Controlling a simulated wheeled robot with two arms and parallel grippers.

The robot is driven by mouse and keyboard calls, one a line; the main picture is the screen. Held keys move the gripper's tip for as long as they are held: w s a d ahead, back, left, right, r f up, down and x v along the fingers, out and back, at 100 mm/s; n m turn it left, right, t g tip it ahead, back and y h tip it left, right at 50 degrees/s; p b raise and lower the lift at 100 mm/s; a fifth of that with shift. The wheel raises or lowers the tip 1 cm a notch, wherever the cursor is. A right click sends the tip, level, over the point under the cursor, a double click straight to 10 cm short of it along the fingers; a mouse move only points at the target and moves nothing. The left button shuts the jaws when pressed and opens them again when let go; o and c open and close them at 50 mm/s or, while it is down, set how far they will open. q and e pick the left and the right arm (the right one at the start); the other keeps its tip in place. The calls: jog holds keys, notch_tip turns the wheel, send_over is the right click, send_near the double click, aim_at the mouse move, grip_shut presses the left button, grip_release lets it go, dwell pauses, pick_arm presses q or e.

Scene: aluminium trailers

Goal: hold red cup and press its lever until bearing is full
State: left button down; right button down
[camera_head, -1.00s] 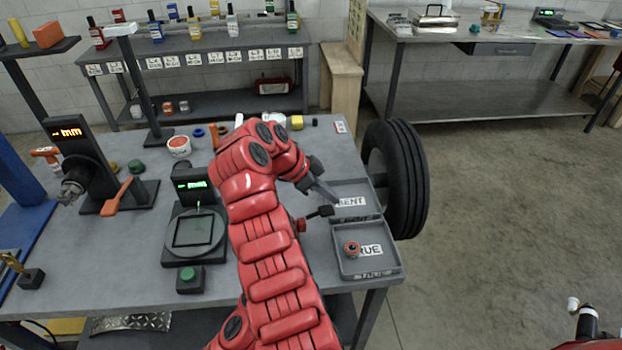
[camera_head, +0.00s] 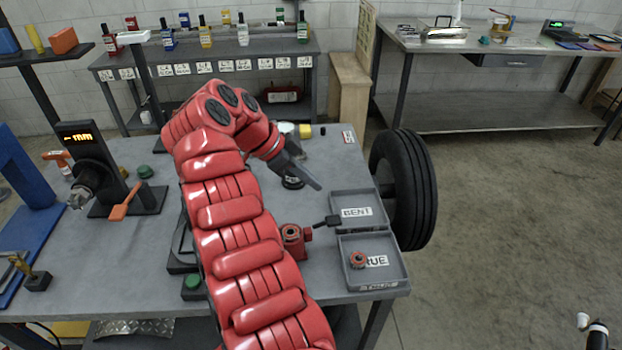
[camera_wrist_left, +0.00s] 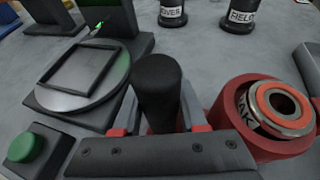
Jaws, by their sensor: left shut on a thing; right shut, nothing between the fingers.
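The red cup (camera_head: 291,248) stands on the bench, its dark lever (camera_head: 327,221) sticking out to the right. In the left wrist view the red cup (camera_wrist_left: 228,112) has a bearing (camera_wrist_left: 284,106) with an orange ring seated in its top. My left gripper (camera_wrist_left: 165,118) is shut on the upright black handle (camera_wrist_left: 158,78) beside the cup. In the head view my right arm hides that gripper. My right gripper (camera_head: 308,178) is shut and empty, its dark tip above the lever and apart from it. How full the bearing is cannot be told.
A BENT tray (camera_head: 342,197) and a TRUE tray (camera_head: 396,270) holding another bearing (camera_head: 357,260) lie right of the cup. A round plate device (camera_wrist_left: 42,98) with a green button (camera_wrist_left: 33,149) stands left. A tire (camera_head: 420,190) stands beyond the trays.

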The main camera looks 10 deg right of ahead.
pick_arm(q)
jog(key=shift+c, duration=1.9)
grip_release()
jog(key=v, duration=0.9)
jog(key=shift+s+d, duration=0.15)
jog(key=shift+s, duration=0.05)
jog(key=shift+v, duration=1.3)
